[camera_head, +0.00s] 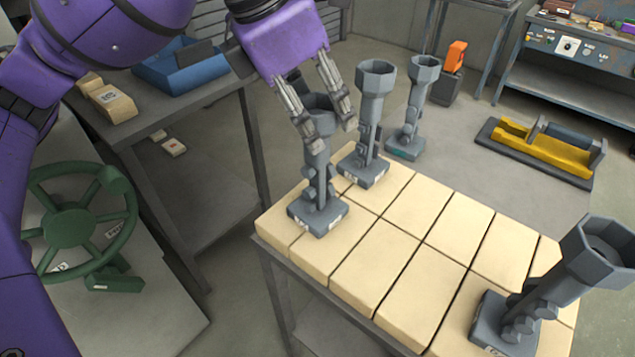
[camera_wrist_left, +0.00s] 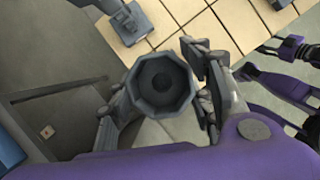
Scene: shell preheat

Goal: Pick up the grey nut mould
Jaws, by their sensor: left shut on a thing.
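My left gripper (camera_head: 330,134) comes down from above, with its fingers shut around the upper part of a grey nut mould (camera_head: 318,190). The mould is upright, with a square labelled base over the near left corner of the tan block top; I cannot tell if a small gap lies under it. In the left wrist view its octagonal socket (camera_wrist_left: 160,78) sits between the two fingers. Similar grey moulds stand behind it (camera_head: 368,130), at the far corner (camera_head: 408,125) and at the near right (camera_head: 535,300). My right gripper is not seen.
The tan block table top (camera_head: 395,262) is bare in its middle. A green handwheel (camera_head: 70,225) stands at the left. A side bench (camera_head: 185,100) carries a blue tray (camera_head: 182,68). A yellow tool (camera_head: 545,150) lies on a floor mat at the right.

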